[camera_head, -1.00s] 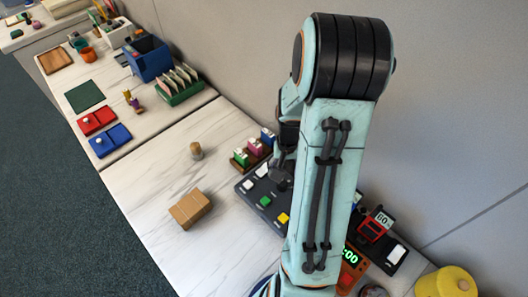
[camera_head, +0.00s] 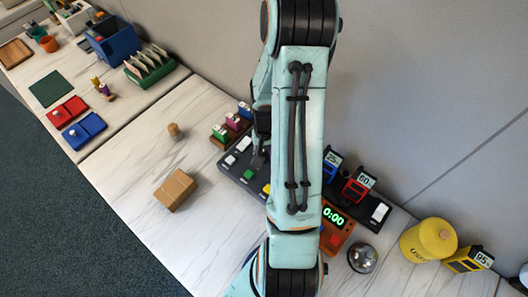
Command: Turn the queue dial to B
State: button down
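A dark control panel (camera_head: 228,170) lies on the table left of my arm, with white, green and yellow blocks or keys on it. I cannot make out a queue dial or the letter B; part of the panel is hidden behind my arm. My gripper (camera_head: 258,160) is a dark shape at the left edge of my arm, over or close to the panel. Its fingers are too small and too covered to show whether they are open, or whether they touch anything.
Behind the panel stands a rack of coloured blocks (camera_head: 233,124). A cardboard box (camera_head: 175,190) and wooden peg (camera_head: 174,131) lie left, with bare table around.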

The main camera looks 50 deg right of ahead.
aim_at(264, 155)
jog(key=shift+m, duration=0.4)
jog(key=m, duration=0.3)
jog(key=shift+m, duration=2.5)
jog(key=c, duration=0.8)
grip_release()
notch_tip(264, 155, up, 12)
